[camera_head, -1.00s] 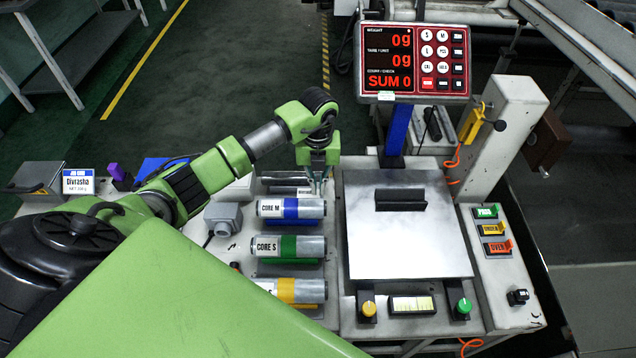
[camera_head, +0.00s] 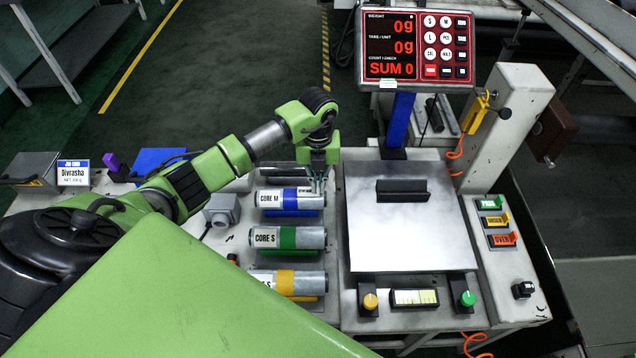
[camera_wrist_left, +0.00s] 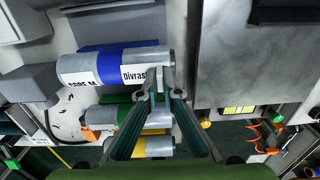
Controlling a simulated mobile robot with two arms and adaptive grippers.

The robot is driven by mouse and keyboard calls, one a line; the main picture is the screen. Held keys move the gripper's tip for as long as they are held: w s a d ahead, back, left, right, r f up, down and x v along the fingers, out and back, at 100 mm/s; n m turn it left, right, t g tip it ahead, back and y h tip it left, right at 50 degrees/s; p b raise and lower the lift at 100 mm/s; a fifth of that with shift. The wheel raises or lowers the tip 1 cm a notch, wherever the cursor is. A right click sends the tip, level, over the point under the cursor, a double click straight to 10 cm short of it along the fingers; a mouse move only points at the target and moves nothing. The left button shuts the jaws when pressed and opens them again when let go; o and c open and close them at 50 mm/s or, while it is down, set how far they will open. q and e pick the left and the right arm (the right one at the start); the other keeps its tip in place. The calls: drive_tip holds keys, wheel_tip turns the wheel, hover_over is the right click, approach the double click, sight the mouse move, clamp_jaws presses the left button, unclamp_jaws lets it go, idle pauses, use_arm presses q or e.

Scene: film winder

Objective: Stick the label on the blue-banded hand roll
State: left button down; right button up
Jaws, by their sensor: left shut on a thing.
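The blue-banded hand roll (camera_head: 290,207), marked CORE M, lies on its side in the row of rolls; it also shows in the wrist view (camera_wrist_left: 112,62). My left gripper (camera_head: 318,185) is above its right end, fingers pointing down. In the wrist view the fingertips (camera_wrist_left: 158,76) are shut on the white label (camera_wrist_left: 137,73), printed "Divrash..." as far as it shows. The label lies over the roll's silver part beside the blue band and appears to be against the surface; I cannot tell whether it is stuck. My right gripper is not in view.
A green-banded roll (camera_head: 288,237) and a yellow-banded roll (camera_head: 290,282) lie nearer. The scale plate (camera_head: 405,235) is to the right, below its display (camera_head: 416,47). A label dispenser (camera_head: 73,174) stands at the far left. A grey box (camera_head: 221,210) is left of the rolls.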

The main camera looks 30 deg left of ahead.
use_arm(q)
drive_tip(key=shift+f+b, duration=0.3)
drive_tip(key=shift+f, duration=0.15)
idle(0.4)
drive_tip(key=shift+s+f, duration=0.1)
drive_tip(key=shift+f, duration=0.05)
idle(0.8)
drive_tip(key=c, duration=2.2)
unclamp_jaws()
drive_tip(key=shift+o, duration=0.2)
drive_tip(key=shift+r, duration=0.2)
wheel_tip(320, 180, up, 12)
drive_tip(key=shift+f, duration=0.15)
